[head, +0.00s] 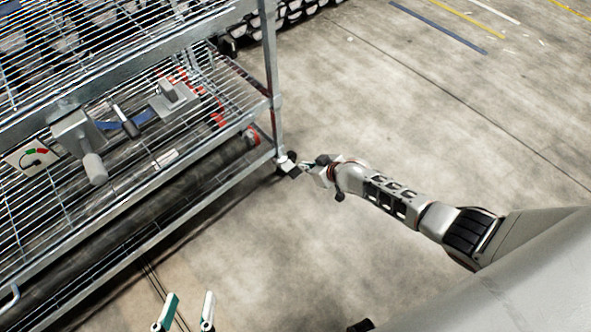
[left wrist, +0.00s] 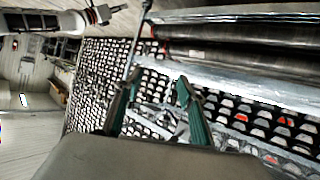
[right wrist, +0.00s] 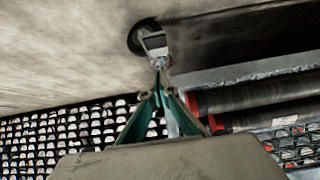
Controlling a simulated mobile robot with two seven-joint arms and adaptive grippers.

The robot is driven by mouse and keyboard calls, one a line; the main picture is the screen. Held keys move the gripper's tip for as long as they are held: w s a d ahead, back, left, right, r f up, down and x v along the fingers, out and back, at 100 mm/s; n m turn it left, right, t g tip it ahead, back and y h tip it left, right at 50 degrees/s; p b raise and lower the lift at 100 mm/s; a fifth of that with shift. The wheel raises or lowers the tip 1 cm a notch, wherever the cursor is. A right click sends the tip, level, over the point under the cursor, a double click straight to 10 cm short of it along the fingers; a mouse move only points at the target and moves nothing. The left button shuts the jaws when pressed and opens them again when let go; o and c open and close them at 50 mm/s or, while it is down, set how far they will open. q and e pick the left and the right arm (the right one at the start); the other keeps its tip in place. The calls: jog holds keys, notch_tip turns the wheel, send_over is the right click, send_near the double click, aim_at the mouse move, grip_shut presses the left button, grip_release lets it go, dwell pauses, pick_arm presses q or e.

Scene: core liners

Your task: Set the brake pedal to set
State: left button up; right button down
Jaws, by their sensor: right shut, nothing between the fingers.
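The caster wheel (right wrist: 140,36) at the foot of the rack's corner post shows in the right wrist view. Its light metal brake pedal (right wrist: 158,60) sticks out toward my gripper; I cannot tell whether it is up or down. My right gripper (right wrist: 157,80) is shut and empty. Its fingertips are right at the pedal's end; touching or just apart, I cannot tell. In the head view the right gripper (head: 302,169) is low beside the post, and the pedal is too small to make out. My left gripper (head: 189,297) is open and empty at the bottom edge, away from the caster.
A wire rack (head: 230,185) fills the left, with tools and a dark tube (head: 150,205) on its lower shelves. Core liners (right wrist: 250,100) with red ends lie close to my right gripper in the right wrist view. The concrete floor (head: 400,100) right of the rack is clear.

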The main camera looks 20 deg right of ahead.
jog(key=b, duration=0.3)
send_near(292, 170)
jog(key=w+a+f, duration=0.1)
jog(key=w, duration=0.2)
notch_tip(292, 170, down, 3)
jog(key=shift+a+r+b, duration=0.1)
jog(key=shift+r+b, duration=0.15)
jog(key=shift+b, duration=0.7)
jog(key=shift+w+f+b, duration=0.2)
jog(key=shift+f+b, duration=0.15)
jog(key=shift+f, duration=0.05)
jog(key=shift+w, duration=0.15)
pick_arm(q)
jog(key=s+d+n+h, duration=0.1)
jog(key=s+d+n, duration=0.1)
jog(key=d+n, duration=0.4)
jog(key=shift+d+f+n+t, duration=0.35)
jog(key=shift+f+n+t, duration=0.05)
jog(key=shift+n, duration=0.4)
pick_arm(e)
jog(key=shift+r, duration=0.1)
